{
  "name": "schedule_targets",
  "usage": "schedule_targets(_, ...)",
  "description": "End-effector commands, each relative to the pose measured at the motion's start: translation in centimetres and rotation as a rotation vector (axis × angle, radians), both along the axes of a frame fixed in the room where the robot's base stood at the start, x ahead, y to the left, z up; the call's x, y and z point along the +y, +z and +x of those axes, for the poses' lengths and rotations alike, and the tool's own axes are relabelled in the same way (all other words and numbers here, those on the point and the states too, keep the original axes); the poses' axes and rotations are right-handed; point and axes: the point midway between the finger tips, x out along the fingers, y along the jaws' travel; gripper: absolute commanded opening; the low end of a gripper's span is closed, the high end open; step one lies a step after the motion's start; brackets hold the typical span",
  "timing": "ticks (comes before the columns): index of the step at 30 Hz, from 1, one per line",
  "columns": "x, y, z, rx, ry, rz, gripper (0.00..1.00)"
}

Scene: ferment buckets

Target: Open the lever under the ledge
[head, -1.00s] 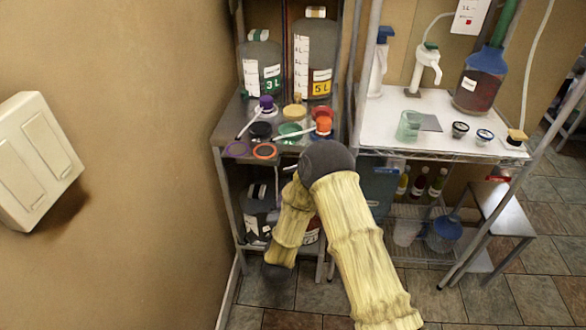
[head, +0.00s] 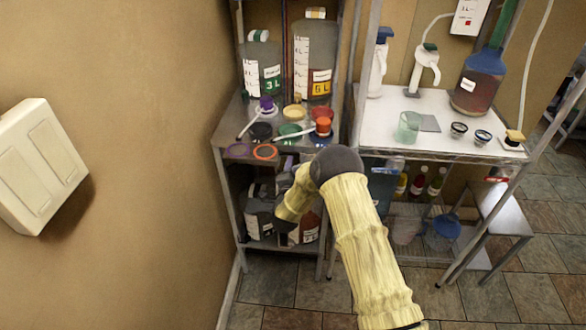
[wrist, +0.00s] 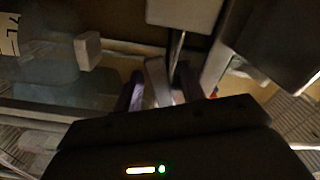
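The ledge is most likely the metal shelf top (head: 226,128) of the left rack, with the lower bay beneath it. In the wrist view, a pale grey bar (wrist: 156,82) stands between the two dark fingers of my gripper (wrist: 160,92); it looks like a lever, but I cannot tell for sure. The fingers are apart, on either side of the bar. Whether they press on it is not clear. A pale block (wrist: 88,51) shows to the left of the bar. In the head view, my forearm hides most of my gripper, which is at the lower bay.
Dark containers (head: 262,220) stand on the rack's lower shelf. Loose lids and an orange-red cap (head: 323,126) lie on the shelf top, with large bottles (head: 315,62) behind. A white-topped table (head: 385,125) stands at the right and a wall at the left.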

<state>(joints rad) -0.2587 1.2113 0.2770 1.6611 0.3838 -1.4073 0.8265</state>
Motion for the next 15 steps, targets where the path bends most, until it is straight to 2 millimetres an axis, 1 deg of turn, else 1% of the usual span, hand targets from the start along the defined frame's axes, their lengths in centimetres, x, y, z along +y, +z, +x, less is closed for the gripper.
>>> schedule_targets(8, -0.03, -0.06, 0.18, 0.001, 0.000, -0.001, 0.40)
schedule_targets(9, -0.03, -0.05, 0.17, 0.001, 0.000, -0.001, 0.36)
schedule_targets(11, -0.03, -0.05, 0.17, 0.001, 0.000, -0.001, 0.24)
schedule_targets(12, -0.03, -0.05, 0.17, 0.001, 0.000, -0.001, 0.16)
schedule_targets(15, -0.02, -0.05, 0.16, 0.001, 0.000, -0.001, 0.00)
